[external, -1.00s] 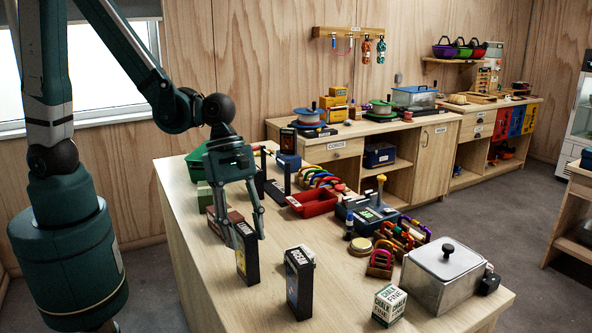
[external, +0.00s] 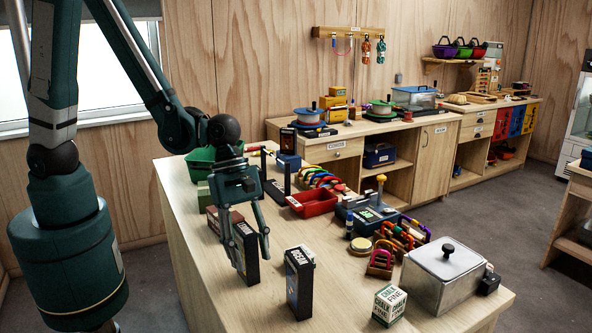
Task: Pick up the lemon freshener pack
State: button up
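Two upright black packs stand on the near table. One black pack (external: 247,265) is at my gripper, and the other black pack (external: 299,285) stands apart to its right. Their print is too small to read, so I cannot tell which is the lemon freshener pack. My gripper (external: 253,264) points down with its fingers spread, one on each side of the left pack. I see no clear contact with it. The fingers hide part of that pack.
A brown box (external: 222,222) stands close behind the left pack. A chalk box (external: 389,305) and a lidded metal box (external: 443,275) are at the table's right end. A red tray (external: 313,203) lies farther back. The front left tabletop is clear.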

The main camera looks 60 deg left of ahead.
aim_at(249, 232)
dwell(0.5)
jog(key=c, duration=1)
jog(key=shift+r, duration=0.15)
jog(key=shift+r, duration=4.9)
